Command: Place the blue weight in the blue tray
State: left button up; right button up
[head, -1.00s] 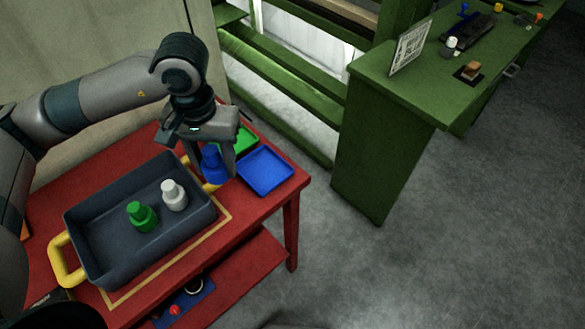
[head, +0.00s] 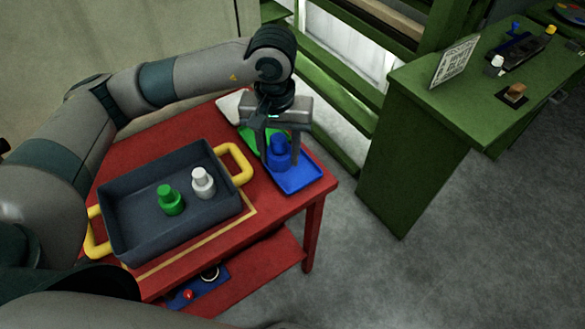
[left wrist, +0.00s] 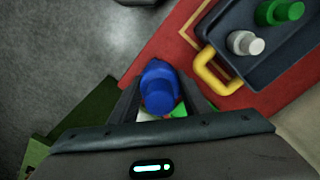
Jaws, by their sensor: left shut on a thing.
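The blue weight (head: 278,152) is held between the fingers of my left gripper (head: 279,153), over the blue tray (head: 300,180). In the head view it overlaps the tray's back left part; I cannot tell whether it touches the tray floor. In the left wrist view the blue weight (left wrist: 159,88) sits between the fingers and hides most of what lies below it. The blue tray lies flat on the red table (head: 262,208) at its right end. My right gripper is not in view.
A dark bin (head: 130,232) with yellow handles holds a green weight (head: 170,200) and a white weight (head: 203,183). A green tray (head: 250,136) lies behind the blue tray, partly hidden by my gripper. A green bench (head: 430,130) stands right, across a floor gap.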

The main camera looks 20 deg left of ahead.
pick_arm(q)
jog(key=w+d+f+n, duration=0.1)
jog(key=w+d+n, duration=0.1)
jog(key=d, duration=0.4)
jog(key=w+d+f+n+p, duration=0.1)
jog(key=w+d+n, duration=0.2)
jog(key=w+d, duration=0.1)
jog(key=shift+d+f, duration=0.35)
jog(key=shift+d, duration=0.5)
jog(key=shift+a, duration=0.15)
jog(key=a+f+p, duration=0.2)
jog(key=a, duration=0.1)
jog(key=w+a+f+p, duration=0.1)
jog(key=a+f+p, duration=0.1)
jog(key=a, duration=0.2)
jog(key=w+a+f+p, duration=0.1)
jog(key=a+f+p, duration=0.1)
jog(key=a, duration=0.2)
jog(key=shift+w+f, duration=0.25)
jog(key=shift+f, duration=0.15)
jog(key=shift+a+f, duration=0.1)
